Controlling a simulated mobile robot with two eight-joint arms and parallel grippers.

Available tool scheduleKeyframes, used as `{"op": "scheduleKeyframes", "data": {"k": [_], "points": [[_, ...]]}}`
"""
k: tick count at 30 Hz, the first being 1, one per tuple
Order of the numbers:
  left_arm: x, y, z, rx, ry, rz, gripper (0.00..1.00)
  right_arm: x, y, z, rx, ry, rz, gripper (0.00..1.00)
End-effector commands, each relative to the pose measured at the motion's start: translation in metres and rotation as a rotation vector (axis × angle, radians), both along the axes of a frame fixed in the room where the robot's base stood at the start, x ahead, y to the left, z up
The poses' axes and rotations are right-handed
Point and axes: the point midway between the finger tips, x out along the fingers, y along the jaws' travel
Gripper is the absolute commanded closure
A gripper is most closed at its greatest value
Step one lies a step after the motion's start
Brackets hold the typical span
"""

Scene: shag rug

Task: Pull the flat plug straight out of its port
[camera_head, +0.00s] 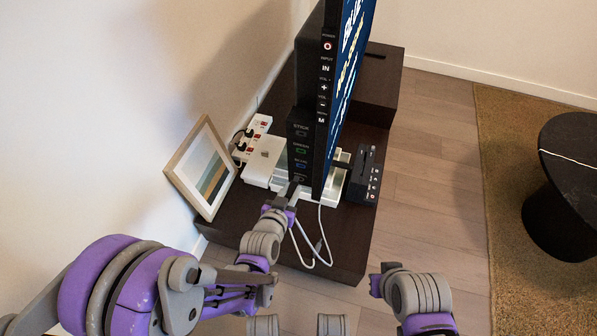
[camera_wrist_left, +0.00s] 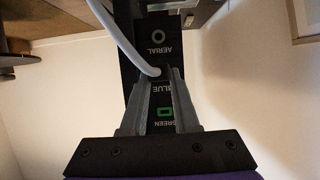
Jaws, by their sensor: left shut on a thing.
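My left gripper (camera_head: 292,190) is in front of the lower ports on the black side panel of the screen (camera_head: 301,140). In the left wrist view its two fingers (camera_wrist_left: 161,92) are closed in over the place just above the BLUE label. A white cable (camera_wrist_left: 124,42) runs down to the fingertips there. The flat plug is mostly hidden between the fingers, and I cannot tell how deep it sits in the port. The green port (camera_wrist_left: 164,113) shows empty. The round AERIAL port (camera_wrist_left: 157,33) is uncovered. My right arm is at the lower right; its fingers do not show.
The screen stands on a dark cabinet (camera_head: 345,240). A white box (camera_head: 262,160), a power strip (camera_head: 253,138) and a picture frame (camera_head: 200,168) are to the left. A black device (camera_head: 364,175) is to the right. White cable loops (camera_head: 318,255) hang at the front.

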Motion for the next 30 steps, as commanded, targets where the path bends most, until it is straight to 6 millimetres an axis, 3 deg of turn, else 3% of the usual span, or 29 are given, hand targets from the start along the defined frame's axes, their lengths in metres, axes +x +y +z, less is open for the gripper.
{"op": "scheduleKeyframes", "data": {"k": [16, 26, 30], "points": [[-0.031, 0.01, -0.004, 0.0, 0.0, 0.0, 1.0, 0.002, 0.0, -0.013, 0.0, 0.003, 0.0, 1.0], [-0.033, 0.012, -0.003, 0.001, 0.0, 0.002, 1.0, 0.002, 0.0, -0.013, 0.0, 0.003, 0.0, 1.0], [-0.025, 0.034, 0.005, 0.003, 0.0, 0.05, 1.0, 0.002, 0.0, -0.013, 0.0, 0.003, 0.0, 1.0]]}}
